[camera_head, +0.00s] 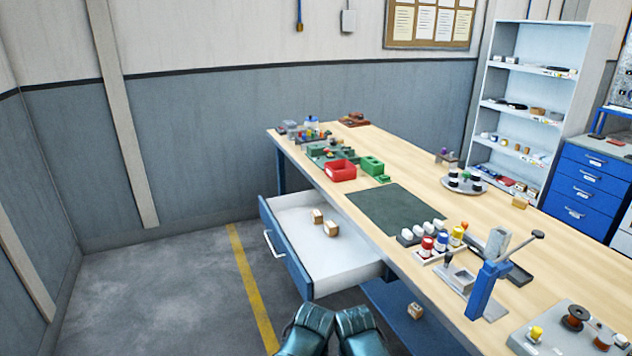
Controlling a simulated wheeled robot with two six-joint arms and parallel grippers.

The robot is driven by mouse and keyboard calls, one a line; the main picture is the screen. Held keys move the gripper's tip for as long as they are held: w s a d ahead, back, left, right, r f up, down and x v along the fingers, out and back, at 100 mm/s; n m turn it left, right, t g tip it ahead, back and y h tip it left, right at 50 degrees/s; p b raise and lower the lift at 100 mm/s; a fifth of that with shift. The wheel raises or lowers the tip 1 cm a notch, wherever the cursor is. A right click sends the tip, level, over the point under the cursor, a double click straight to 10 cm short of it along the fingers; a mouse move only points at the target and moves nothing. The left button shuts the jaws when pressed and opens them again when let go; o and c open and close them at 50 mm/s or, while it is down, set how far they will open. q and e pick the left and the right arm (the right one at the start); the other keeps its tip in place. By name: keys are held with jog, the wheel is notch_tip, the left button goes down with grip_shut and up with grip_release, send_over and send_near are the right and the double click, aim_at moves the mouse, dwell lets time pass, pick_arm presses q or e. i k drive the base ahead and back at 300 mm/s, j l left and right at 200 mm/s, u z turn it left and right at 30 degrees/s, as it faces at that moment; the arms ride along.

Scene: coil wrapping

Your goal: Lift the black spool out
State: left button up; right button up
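I cannot single out the black spool for sure. Small black-and-white round pieces (465,183) stand on a round grey tray (447,188) toward the back right of the workbench. Dark coppery spools (575,318) sit on a grey plate (556,343) at the bench's near right. The bench drawer (315,255) is pulled open and holds two small brown boxes (331,229); no spool shows in it. Two dark teal parts of my arms rise at the bottom edge, side by side. No gripper fingers show there, and nothing held is visible.
A blue upright fixture with a lever (487,290) stands at the near right of the bench. The open drawer juts over the floor. Floor at left is clear.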

aim_at(573, 321)
jog(key=z, duration=1.55)
